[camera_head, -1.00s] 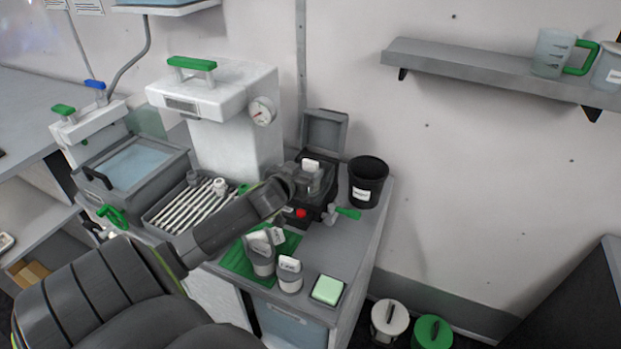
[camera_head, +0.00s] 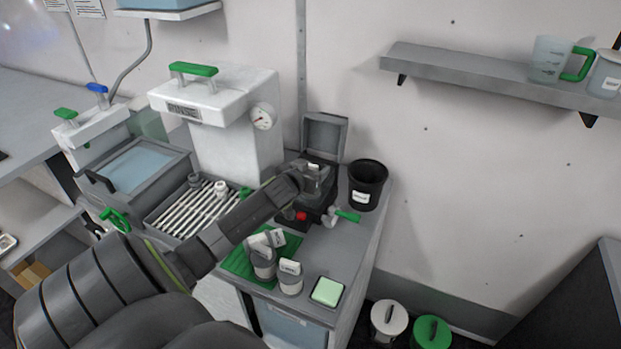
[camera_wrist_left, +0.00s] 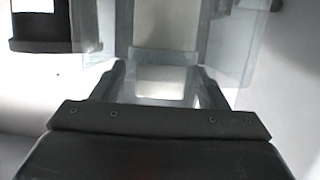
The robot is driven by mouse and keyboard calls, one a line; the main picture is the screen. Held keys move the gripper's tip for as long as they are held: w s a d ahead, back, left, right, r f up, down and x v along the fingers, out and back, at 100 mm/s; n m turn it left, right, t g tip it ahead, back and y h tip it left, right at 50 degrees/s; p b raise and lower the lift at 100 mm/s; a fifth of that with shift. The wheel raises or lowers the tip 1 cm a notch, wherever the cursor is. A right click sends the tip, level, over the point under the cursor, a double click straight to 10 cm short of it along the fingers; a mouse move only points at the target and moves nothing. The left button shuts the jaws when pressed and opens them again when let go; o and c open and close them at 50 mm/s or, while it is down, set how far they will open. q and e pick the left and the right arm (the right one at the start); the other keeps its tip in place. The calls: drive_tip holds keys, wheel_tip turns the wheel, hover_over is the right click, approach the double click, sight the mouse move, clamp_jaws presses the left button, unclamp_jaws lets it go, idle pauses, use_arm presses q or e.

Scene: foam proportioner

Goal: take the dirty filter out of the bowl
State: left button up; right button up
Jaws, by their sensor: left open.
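My left gripper (camera_head: 318,178) reaches over the dark grey unit with a raised lid (camera_head: 325,133) at the back of the bench. In the left wrist view its two fingers (camera_wrist_left: 165,88) stand apart, with a pale, see-through shape between and beyond them. Clear walls (camera_wrist_left: 235,45) show around the fingers there; they look like a see-through bowl, but its outline is unclear. I cannot make out the dirty filter for certain; the gripper and wrist cover that spot in the head view. My right gripper is not in view.
A black bin (camera_head: 367,185) stands close right of the unit, by a green-handled valve (camera_head: 347,214). A red knob (camera_head: 301,215) is at the unit's front. A tray of white rods (camera_head: 200,207) lies left.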

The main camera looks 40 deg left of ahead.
use_arm(q)
drive_tip(key=c, duration=1.3)
